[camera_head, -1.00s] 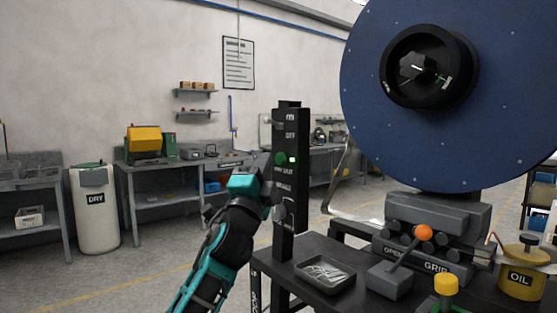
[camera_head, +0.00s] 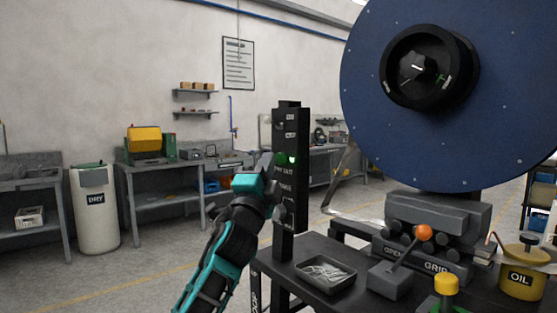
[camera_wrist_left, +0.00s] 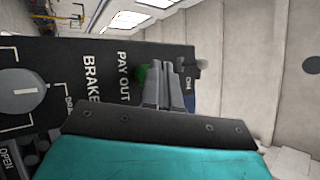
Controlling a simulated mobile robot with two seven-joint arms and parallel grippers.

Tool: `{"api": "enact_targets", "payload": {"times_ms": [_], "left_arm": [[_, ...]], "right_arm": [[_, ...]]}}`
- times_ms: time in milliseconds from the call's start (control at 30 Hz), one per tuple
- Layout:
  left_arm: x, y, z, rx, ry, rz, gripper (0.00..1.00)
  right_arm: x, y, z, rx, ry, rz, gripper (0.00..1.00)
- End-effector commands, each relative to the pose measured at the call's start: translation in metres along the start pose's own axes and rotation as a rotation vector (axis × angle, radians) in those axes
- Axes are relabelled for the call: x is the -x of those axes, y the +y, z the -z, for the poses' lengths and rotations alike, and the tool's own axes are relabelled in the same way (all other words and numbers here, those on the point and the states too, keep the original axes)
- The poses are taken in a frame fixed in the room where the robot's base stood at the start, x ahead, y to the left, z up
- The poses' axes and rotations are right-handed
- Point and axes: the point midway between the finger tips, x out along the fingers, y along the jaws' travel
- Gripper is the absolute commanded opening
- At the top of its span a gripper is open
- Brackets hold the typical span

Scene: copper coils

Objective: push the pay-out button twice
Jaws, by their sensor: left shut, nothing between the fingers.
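The black control post (camera_head: 291,225) stands at the near left corner of the dark table. Its green pay-out button (camera_head: 281,159) is beside a lit green lamp (camera_head: 292,160). My left gripper (camera_head: 268,165) is shut and empty, with its fingertips at the button's left side. In the left wrist view the shut fingers (camera_wrist_left: 166,75) reach over the panel beside the "PAY OUT" label and partly cover the green button (camera_wrist_left: 142,73). I cannot tell whether they touch it. My right gripper is not in view.
A brake knob (camera_wrist_left: 22,92) sits lower on the same panel. A tray of small metal parts (camera_head: 326,274), an orange-knobbed lever (camera_head: 424,232) and a yellow oil can (camera_head: 523,272) are on the table. The big blue reel (camera_head: 440,145) rises behind.

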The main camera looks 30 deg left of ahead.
Motion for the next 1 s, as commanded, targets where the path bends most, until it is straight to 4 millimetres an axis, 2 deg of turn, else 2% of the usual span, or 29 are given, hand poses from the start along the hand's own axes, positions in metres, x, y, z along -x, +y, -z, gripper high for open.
{"api": "enact_targets", "payload": {"times_ms": [1000], "left_arm": [[-0.0071,0.0053,0.0053,0.000,0.000,0.000,0.00]], "right_arm": [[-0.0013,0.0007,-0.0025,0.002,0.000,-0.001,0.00]]}}
